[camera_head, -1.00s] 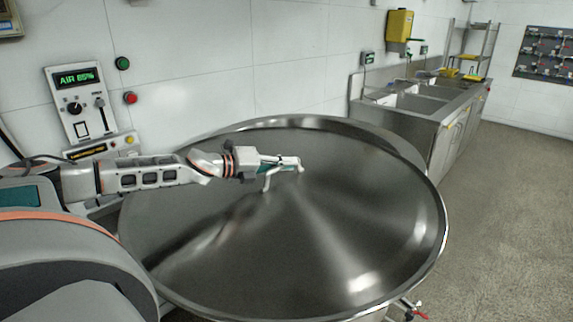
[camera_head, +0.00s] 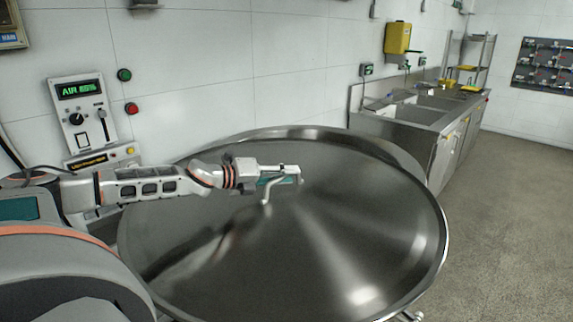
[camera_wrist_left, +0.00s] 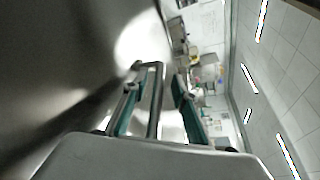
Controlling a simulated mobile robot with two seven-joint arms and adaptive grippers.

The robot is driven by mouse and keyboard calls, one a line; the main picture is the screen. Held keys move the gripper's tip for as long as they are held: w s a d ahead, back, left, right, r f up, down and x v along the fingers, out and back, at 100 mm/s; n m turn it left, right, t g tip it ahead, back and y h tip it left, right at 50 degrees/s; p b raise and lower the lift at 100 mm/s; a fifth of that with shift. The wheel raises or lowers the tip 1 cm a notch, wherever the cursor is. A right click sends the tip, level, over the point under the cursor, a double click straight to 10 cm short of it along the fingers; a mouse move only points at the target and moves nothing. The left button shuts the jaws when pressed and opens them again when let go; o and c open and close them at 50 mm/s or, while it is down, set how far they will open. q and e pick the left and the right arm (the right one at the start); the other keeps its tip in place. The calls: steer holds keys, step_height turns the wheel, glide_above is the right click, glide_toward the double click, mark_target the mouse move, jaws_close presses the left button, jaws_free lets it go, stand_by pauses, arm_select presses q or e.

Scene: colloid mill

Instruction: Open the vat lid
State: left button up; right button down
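The vat lid (camera_head: 330,240) is a wide, shallow steel dome that fills the middle of the head view. A thin bent metal handle (camera_head: 266,193) stands near its centre. My left gripper (camera_head: 284,175) reaches in from the left at the handle. In the left wrist view the two teal-padded fingers (camera_wrist_left: 158,105) stand apart, with the handle's bar (camera_wrist_left: 155,108) between them. A gap shows between the bar and the right finger; contact on the left side is unclear. My right gripper is not in view.
A steel rim (camera_head: 345,138) shows behind the lid's far edge. A control panel (camera_head: 84,112) with green (camera_head: 124,75) and red (camera_head: 131,108) buttons is on the left wall. A steel sink counter (camera_head: 425,118) stands at back right. The floor (camera_head: 505,215) on the right is clear.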

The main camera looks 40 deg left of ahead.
arm_select(q)
steer(key=shift+w+a+r, duration=0.1)
steer(key=shift+r, duration=1.3)
steer(key=shift+w+a+r, duration=0.1)
steer(key=shift+r, duration=1.25)
steer(key=shift+s+d+r, duration=0.15)
steer(key=shift+r, duration=0.45)
steer(key=shift+s+d+r, duration=0.15)
steer(key=shift+r, duration=0.7)
steer(key=shift+w+a+r, duration=0.1)
steer(key=shift+w+r, duration=0.05)
steer(key=shift+r, duration=0.6)
steer(key=shift+f, duration=0.1)
